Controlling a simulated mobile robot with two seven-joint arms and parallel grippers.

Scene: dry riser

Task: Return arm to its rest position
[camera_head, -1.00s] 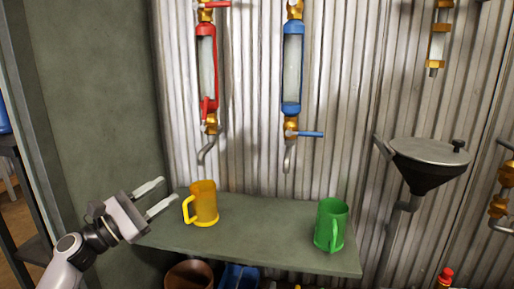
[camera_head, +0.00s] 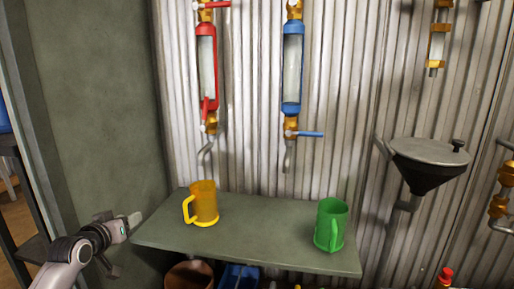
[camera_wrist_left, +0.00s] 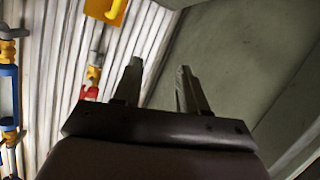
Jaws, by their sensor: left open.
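My left gripper (camera_head: 122,243) is at the lower left in the head view, beside the left end of the shelf and apart from both mugs. Its two fingers also show in the left wrist view (camera_wrist_left: 157,85), spread with nothing between them. A yellow mug (camera_head: 204,203) stands upright on the green-grey shelf (camera_head: 262,240), its handle to the left. A green mug (camera_head: 331,225) stands upright near the shelf's right end. My right gripper is in neither view.
A red-framed tube (camera_head: 206,65) and a blue-framed tube (camera_head: 292,68) hang on the corrugated wall above the shelf. A dark funnel (camera_head: 426,172) is at right. A brown pot (camera_head: 189,275) and a blue bin (camera_head: 240,277) sit below. A green-grey wall (camera_head: 100,110) stands at left.

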